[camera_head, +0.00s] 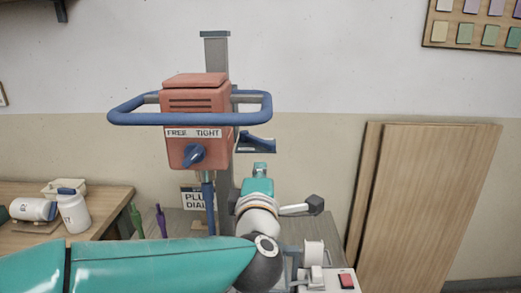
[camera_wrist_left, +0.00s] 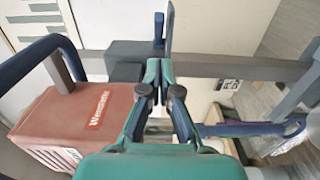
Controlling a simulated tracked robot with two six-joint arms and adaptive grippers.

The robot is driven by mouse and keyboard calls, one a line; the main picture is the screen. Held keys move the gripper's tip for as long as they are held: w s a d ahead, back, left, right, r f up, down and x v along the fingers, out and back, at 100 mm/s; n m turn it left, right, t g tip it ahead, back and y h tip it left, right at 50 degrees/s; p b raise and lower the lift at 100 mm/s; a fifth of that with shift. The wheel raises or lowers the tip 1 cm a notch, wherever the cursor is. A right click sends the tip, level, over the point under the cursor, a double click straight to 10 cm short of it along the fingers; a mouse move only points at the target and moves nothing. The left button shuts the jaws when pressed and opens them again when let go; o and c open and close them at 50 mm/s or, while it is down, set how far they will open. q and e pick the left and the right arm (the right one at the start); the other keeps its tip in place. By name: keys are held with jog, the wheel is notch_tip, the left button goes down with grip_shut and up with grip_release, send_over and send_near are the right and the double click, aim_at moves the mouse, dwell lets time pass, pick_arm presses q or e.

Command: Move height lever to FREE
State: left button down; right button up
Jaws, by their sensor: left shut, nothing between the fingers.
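A red mixer head (camera_head: 196,105) hangs on a grey upright column (camera_head: 217,60). Its front has a label plate with FREE at left and TIGHT at right (camera_head: 193,132). Below the label is a blue knob (camera_head: 193,155), its pointer tilted up toward the right. A blue lever-like part (camera_head: 257,143) sticks out right of the column. My left gripper (camera_head: 260,167) is below that part, shut and empty. In the left wrist view, its fingertips (camera_wrist_left: 160,68) are close to a thin dark blue upright part (camera_wrist_left: 159,30); contact cannot be told. My right gripper is not in view.
A blue handle ring (camera_head: 190,118) surrounds the mixer head. Wooden boards (camera_head: 425,200) lean on the wall at right. A wooden table (camera_head: 110,195) with white bottles (camera_head: 73,210) stands at left. A white box with a red switch (camera_head: 346,280) is at the bottom.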

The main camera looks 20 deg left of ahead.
aim_at(259, 145)
pick_arm(q)
jog(key=shift+a, duration=0.2)
jog(key=p+x, duration=0.2)
jog(key=x, duration=0.8)
jog(key=shift+f+p, duration=0.1)
jog(key=shift+p, duration=0.2)
